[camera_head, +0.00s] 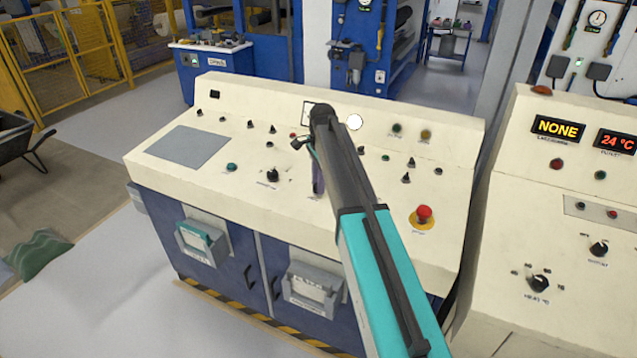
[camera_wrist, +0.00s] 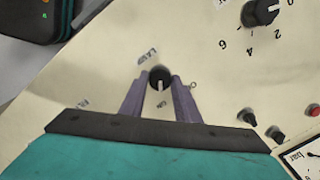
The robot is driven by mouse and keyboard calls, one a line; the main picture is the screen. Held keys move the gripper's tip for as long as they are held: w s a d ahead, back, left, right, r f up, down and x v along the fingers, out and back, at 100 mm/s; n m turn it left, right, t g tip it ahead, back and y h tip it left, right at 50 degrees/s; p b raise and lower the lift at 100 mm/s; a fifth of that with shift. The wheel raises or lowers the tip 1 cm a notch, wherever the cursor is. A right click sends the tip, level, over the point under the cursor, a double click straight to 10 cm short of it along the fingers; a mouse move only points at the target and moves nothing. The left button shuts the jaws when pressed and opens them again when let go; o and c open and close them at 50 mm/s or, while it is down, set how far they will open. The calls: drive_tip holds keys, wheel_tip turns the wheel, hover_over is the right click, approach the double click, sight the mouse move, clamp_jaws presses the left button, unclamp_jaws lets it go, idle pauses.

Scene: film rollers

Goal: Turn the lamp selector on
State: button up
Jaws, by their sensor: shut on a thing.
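The lamp selector (camera_wrist: 160,76) is a small round black knob with a white pointer mark on the cream panel, in the wrist view. The mark points down in the picture, towards a small label that is hard to read. A label that seems to read LAMP is printed just above the knob. The two purple fingers of my gripper (camera_wrist: 160,90) are shut on the knob, one on each side. In the head view my gripper (camera_head: 318,183) reaches down to the console's sloping top, and the knob is hidden there.
A larger numbered knob (camera_wrist: 260,12) is at the top right of the wrist view. Small black switches (camera_wrist: 247,117), a red button (camera_wrist: 313,110) and a gauge (camera_wrist: 308,160) are at lower right. In the head view a red emergency button (camera_head: 424,214) stands right of my arm.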

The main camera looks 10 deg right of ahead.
idle(0.3)
drive_tip(key=o, duration=1)
drive_tip(key=shift+o, duration=0.2)
drive_tip(key=shift+r, duration=0.1)
wheel_tip(320, 180, up, 14)
drive_tip(key=s+b, duration=0.1)
drive_tip(key=b, duration=0.2)
drive_tip(key=shift+d+f, duration=0.2)
drive_tip(key=shift+d, duration=0.1)
